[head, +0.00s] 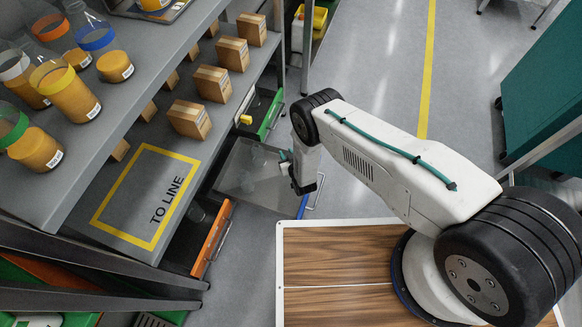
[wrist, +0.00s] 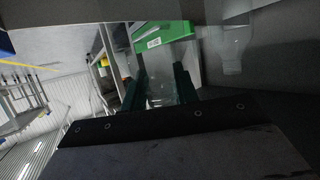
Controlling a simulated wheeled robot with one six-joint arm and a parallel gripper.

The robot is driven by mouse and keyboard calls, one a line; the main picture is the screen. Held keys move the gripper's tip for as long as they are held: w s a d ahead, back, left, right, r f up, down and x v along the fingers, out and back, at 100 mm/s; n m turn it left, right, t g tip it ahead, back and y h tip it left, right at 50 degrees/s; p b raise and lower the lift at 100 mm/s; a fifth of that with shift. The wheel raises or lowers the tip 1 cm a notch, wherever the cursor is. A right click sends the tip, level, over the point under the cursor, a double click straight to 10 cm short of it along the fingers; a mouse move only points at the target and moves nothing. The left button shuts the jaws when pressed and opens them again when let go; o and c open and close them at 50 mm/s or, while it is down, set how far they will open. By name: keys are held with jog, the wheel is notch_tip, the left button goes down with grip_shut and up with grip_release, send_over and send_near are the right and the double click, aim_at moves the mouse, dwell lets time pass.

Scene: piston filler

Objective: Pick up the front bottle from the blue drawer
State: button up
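The blue drawer (head: 303,206) is pulled out below the shelves in the head view; only part of its blue front and its handle show beside my gripper. Its grey inside holds faint clear shapes that look like bottles (head: 248,182). My gripper (head: 288,160) is over the right, front end of this drawer. In the wrist view my two dark green fingers (wrist: 159,88) are apart. A faint clear shape (wrist: 160,92) shows between or beyond them; I cannot tell whether they touch it. Another clear bottle (wrist: 236,48) shows at the upper right of the wrist view.
A green drawer (head: 270,116) is open behind and an orange drawer (head: 211,238) is open in front. The shelf above holds several filled bottles (head: 70,92); the lower one carries cardboard boxes (head: 190,119). Open floor (head: 375,75) lies to the right.

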grip_shut()
jog(key=shift+s, duration=0.1)
